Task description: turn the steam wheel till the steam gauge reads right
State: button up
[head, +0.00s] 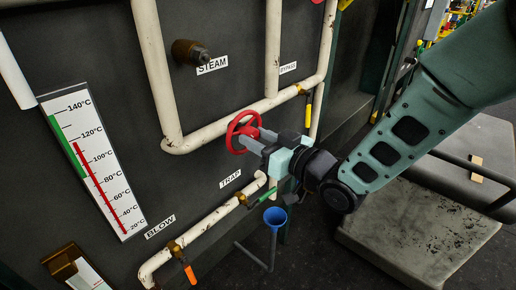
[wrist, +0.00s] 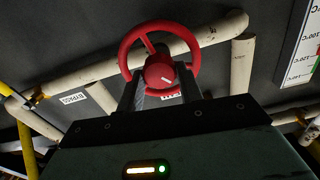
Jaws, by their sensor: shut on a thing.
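The red handwheel (head: 243,131) stands out from the dark panel, right of the middle pipework. It also shows in the wrist view (wrist: 190,48), its red hub carrying a white mark. My gripper (head: 257,140) is shut on the wheel, one finger on each side of the hub in the wrist view (wrist: 161,85). The steam gauge (head: 96,165) is a tall white thermometer scale. Its red column ends a little below 120°C, beside a green band running from somewhat above 80°C to near 140°C. The gauge is cut off at the right edge of the wrist view.
A STEAM label (head: 212,65) sits beside a brown pipe fitting (head: 190,52). White pipes (head: 205,134) run close around the wheel. An orange-handled valve (head: 190,273), a green-handled valve (head: 262,197) and a blue funnel (head: 275,216) are below. A grey platform (head: 420,228) lies at right.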

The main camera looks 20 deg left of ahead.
jog(key=o, duration=1)
jog(key=shift+d, duration=0.1)
jog(key=b+v, duration=0.5)
jog(key=v, duration=1.2)
jog(key=shift+s+d, duration=0.1)
jog(key=shift+d, duration=0.05)
